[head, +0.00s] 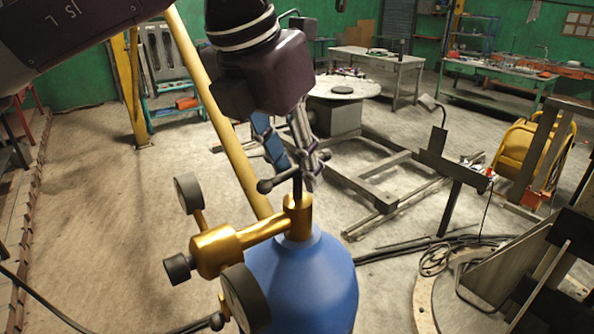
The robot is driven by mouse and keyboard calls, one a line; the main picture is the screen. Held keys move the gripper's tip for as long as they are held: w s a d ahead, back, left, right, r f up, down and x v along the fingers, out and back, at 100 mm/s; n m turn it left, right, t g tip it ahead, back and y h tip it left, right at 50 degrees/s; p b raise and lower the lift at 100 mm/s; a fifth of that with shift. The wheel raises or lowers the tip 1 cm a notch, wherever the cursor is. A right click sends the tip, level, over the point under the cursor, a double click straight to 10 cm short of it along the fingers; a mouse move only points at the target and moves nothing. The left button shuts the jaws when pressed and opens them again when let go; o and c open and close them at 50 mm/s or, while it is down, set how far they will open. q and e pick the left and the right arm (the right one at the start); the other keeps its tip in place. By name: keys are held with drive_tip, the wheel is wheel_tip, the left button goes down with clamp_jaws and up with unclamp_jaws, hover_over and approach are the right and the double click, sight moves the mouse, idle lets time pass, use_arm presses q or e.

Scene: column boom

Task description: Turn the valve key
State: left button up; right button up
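The valve key (297,187) is a dark bar handle with knobbed ends on an upright stem. It stands on the brass valve (297,217) at the top of a blue gas cylinder (317,277). My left gripper (298,172) comes down from above, with its fingers at the key's handle. One finger looks blue and the other grey, with a gap between them. The fingertips overlap the handle in the picture, so I cannot tell whether they press on it. My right gripper is not in view.
A brass regulator (215,250) with two round gauges (188,193) and (245,298) juts left from the valve. A yellow post (220,115) slants behind it. Metal frames (385,190) and cables (435,255) lie to the right.

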use_arm(q)
drive_tip(key=v, duration=1)
drive_tip(key=shift+a+r, duration=0.1)
drive_tip(key=shift+r, duration=0.15)
drive_tip(key=shift+c, duration=0.3)
